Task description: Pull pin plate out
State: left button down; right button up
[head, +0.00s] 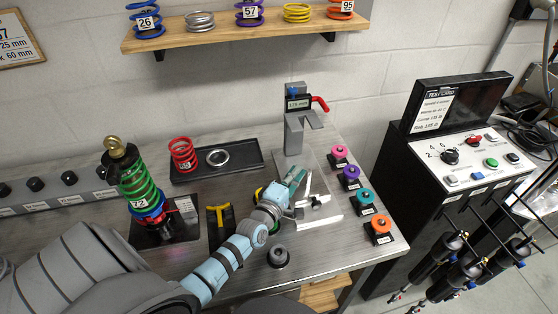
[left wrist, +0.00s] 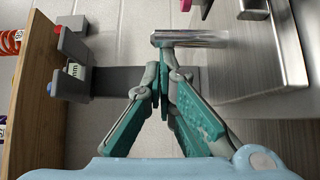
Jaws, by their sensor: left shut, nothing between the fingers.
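My left gripper (head: 297,180) is over the workbench, in front of the grey stand (head: 293,135) with a 175 mm label and a red lever (head: 319,103). In the left wrist view its green fingers (left wrist: 162,75) meet at the tips with nothing between them. A shiny metal piece (left wrist: 190,39) lies just past the fingertips, apart from them as far as I can tell. In the head view, thin pale metal pieces (head: 320,222) lie beside the gripper. I cannot tell for sure which is the pin plate. My right gripper is not in view.
Knobs in pink (head: 339,152), purple, teal and orange line the bench's right edge. A shock with a green spring (head: 138,184) stands left. A black tray (head: 240,151) holds a ring. A dark round part (head: 278,257) sits in front. A control console (head: 455,150) stands right.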

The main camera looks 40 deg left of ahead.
pick_arm(q)
jog(key=shift+s+d+r+p, duration=0.1)
jog(key=shift+s+d+p, duration=0.15)
jog(key=shift+d, duration=0.2)
jog(key=shift+s+d+r+p, duration=0.1)
jog(key=shift+s+d, duration=0.25)
jog(key=shift+d, duration=0.1)
jog(key=shift+s+d+f, duration=0.1)
jog(key=shift+d, duration=0.15)
jog(key=a+b, duration=0.1)
jog(key=a, duration=0.1)
jog(key=w+a+b, duration=0.1)
jog(key=a, duration=0.1)
jog(key=shift+f, duration=0.2)
jog(key=s+p, duration=0.2)
jog(key=s, duration=0.2)
jog(key=shift+s+d+r, duration=0.1)
jog(key=shift+s+d, duration=0.05)
jog(key=shift+s, duration=0.2)
jog(key=s, duration=0.5)
jog(key=shift+s+d+r, duration=0.1)
jog(key=shift+s+d, duration=0.1)
jog(key=shift+d, duration=0.2)
jog(key=shift+w, duration=0.1)
